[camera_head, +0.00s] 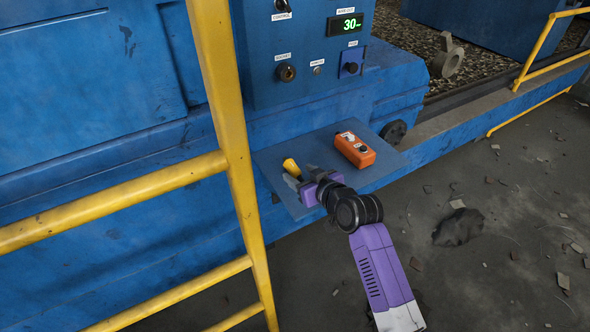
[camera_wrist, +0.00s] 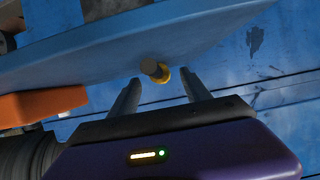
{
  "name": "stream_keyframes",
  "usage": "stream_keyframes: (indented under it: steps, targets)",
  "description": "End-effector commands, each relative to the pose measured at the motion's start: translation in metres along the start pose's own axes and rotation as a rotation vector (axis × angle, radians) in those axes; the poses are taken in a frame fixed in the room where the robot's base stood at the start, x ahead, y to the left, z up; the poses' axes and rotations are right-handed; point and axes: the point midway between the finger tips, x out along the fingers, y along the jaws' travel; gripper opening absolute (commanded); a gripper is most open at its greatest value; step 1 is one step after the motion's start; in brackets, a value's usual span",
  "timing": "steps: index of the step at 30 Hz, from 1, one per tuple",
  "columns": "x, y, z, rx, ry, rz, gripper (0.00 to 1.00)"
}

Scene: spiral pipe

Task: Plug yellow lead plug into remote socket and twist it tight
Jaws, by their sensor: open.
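The yellow lead plug (camera_head: 291,167) is at the left part of a blue shelf (camera_head: 385,165). In the wrist view the yellow plug (camera_wrist: 162,74) shows a dark round end. My gripper (camera_head: 300,175) is open, with its fingers pointing at the plug. In the wrist view, my gripper (camera_wrist: 160,77) has one fingertip on each side of the plug, with gaps visible; contact cannot be seen. A dark round socket (camera_head: 286,73) is on the blue panel above the shelf. Its label is too small to read surely.
An orange remote box (camera_head: 354,150) lies on the shelf right of my gripper; it also shows in the wrist view (camera_wrist: 42,105). A yellow railing (camera_head: 222,90) stands at the left. The panel has a green "30" display (camera_head: 347,24). Rubble litters the floor at right.

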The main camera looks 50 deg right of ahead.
Motion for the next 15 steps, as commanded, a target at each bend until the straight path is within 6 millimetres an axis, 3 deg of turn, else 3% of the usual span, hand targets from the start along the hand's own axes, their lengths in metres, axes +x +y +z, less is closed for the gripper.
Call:
stream_keyframes:
  steps: [5, 13, 15]
  targets:
    - [0.018, 0.0, -0.001, 0.0, 0.0, 0.0, 0.56]
    - [0.02, 0.0, 0.0, 0.0, 0.0, 0.0, 0.56]
    - [0.02, 0.0, 0.0, 0.0, 0.0, 0.0, 0.44]
